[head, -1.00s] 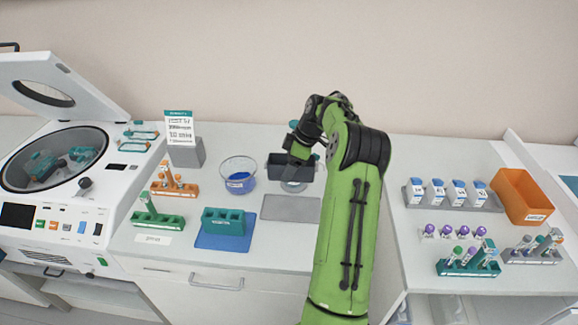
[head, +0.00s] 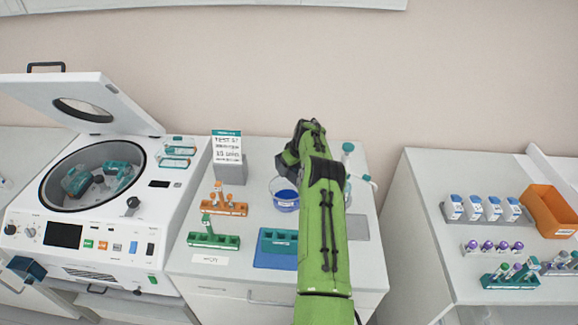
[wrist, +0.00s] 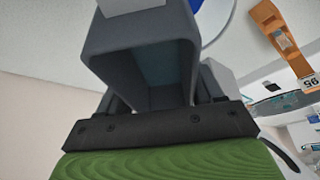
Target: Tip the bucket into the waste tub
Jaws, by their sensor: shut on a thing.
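My gripper (wrist: 155,100) is shut on a dark grey, open-topped bucket (wrist: 140,45) in the wrist view. The bucket's hollow side faces the wrist camera and its inside looks empty from here, though its far part is hidden. In the head view my arm hides the bucket. A clear round tub (head: 285,201) with blue in it and a small label stands on the middle bench, partly behind my arm. Its rim and blue also show beyond the bucket at the top of the wrist view (wrist: 207,16). I cannot read the tub's label.
Left of the tub stand an orange rack (head: 224,208), a green rack (head: 214,241) and a sign (head: 227,147). A teal block (head: 278,242) lies in front. An open centrifuge (head: 90,215) is at left. An orange bin (head: 549,210) and racks occupy the right bench, beyond a gap.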

